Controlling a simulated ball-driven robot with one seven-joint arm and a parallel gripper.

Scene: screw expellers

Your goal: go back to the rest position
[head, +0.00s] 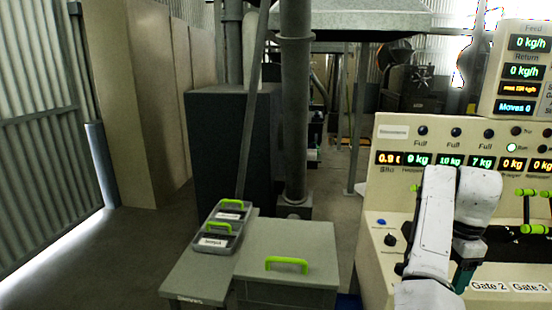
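My arm reaches up in the lower right of the head view, bent at a white joint in front of the control panel (385,195). Below the bend, my gripper (462,278) shows only as a dark green and black part pointing down near the panel's sloped lower face. Its fingertips are hidden or too small to make out, so I cannot tell if it is open or shut, or if it holds anything.
Green-handled levers (533,229) stand close right of my arm. A grey cabinet with a green handle (287,264) and a tray with two green-handled boxes (238,213) are left of it. A dark block (222,145) stands behind. The floor (130,255) at left is clear.

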